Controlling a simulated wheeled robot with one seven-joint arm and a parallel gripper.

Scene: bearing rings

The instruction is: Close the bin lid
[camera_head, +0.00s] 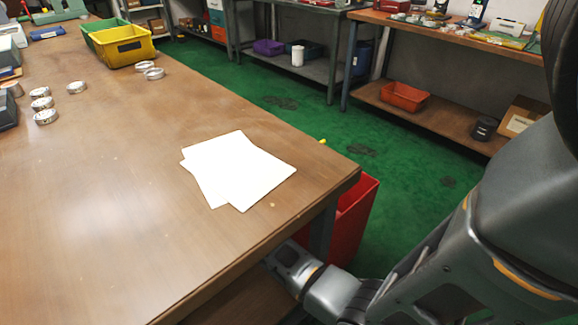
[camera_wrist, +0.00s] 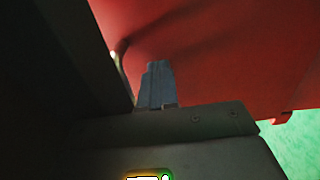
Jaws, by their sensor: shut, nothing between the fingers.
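The red bin (camera_head: 352,218) stands on the floor past the right corner of the wooden table, partly hidden by the table and its leg. Its lid cannot be made out clearly in the head view. In the wrist view a red surface (camera_wrist: 225,60) fills most of the upper picture, close to my gripper (camera_wrist: 156,75); whether it is lid or wall I cannot tell. My gripper's fingers are shut and empty, and whether they touch the red surface is unclear. In the head view my arm reaches in low beside the table edge, and the fingers are hidden there.
The wooden table (camera_head: 120,200) edge and its leg (camera_head: 322,232) are close to my arm. White sheets (camera_head: 238,168), several metal rings (camera_head: 46,116) and a yellow bin (camera_head: 124,46) lie on the table. Green floor (camera_head: 400,200) is open to the right of the red bin.

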